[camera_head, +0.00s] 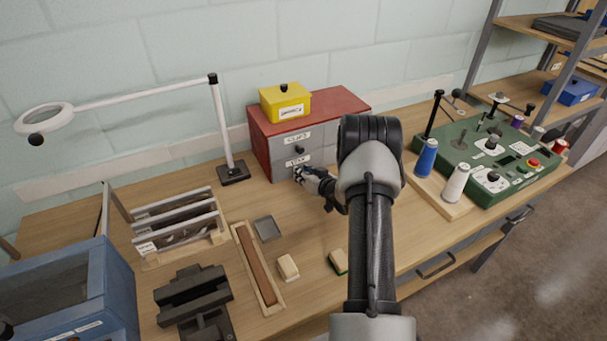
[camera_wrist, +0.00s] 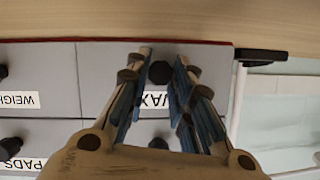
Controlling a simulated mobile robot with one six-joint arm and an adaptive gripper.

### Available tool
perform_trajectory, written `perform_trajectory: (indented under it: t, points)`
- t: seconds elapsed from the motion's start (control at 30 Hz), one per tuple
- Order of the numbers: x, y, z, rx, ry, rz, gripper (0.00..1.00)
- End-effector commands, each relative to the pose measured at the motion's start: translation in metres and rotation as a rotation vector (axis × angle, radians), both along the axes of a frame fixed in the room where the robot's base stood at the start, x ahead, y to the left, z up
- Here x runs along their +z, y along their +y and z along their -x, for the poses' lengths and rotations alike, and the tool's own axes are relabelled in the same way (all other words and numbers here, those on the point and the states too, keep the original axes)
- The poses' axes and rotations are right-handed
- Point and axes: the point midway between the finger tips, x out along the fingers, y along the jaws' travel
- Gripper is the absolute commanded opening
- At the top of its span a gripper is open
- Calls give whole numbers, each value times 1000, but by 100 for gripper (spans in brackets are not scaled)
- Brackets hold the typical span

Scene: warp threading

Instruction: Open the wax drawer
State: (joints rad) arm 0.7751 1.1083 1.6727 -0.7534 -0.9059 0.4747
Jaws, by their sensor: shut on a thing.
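The cabinet (camera_head: 340,107) has a red top and grey drawer fronts and stands against the wall. The wax drawer (camera_wrist: 110,60) is in the bottom row; its label "WAX" shows upside down in the wrist view. Its front looks flush with the neighbouring front. Its dark round knob (camera_wrist: 160,72) lies between the fingers of my gripper (camera_wrist: 160,82), which is shut on it. In the head view my gripper (camera_head: 301,174) is at the lower drawer front, and my arm hides the cabinet's right part.
A yellow box (camera_head: 285,104) sits on the cabinet. A lamp base (camera_head: 233,174) stands just left of it. A grey dish (camera_head: 267,228), a cream block (camera_head: 288,266) and a sponge (camera_head: 338,261) lie in front. Blue (camera_head: 427,157) and white (camera_head: 456,182) spools stand at right.

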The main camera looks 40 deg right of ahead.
Motion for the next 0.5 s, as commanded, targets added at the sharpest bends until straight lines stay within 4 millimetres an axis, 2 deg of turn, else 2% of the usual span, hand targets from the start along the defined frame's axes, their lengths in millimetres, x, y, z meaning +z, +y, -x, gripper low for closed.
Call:
perform_trajectory:
  t: [0.13, 0.4, 0.5]
  points:
    - [-1, 5, 26, -2, 6, -4, 0]
    - [-2, 23, 102, -4, 7, -5, 0]
    - [-2, 28, 122, -4, 5, -3, 0]
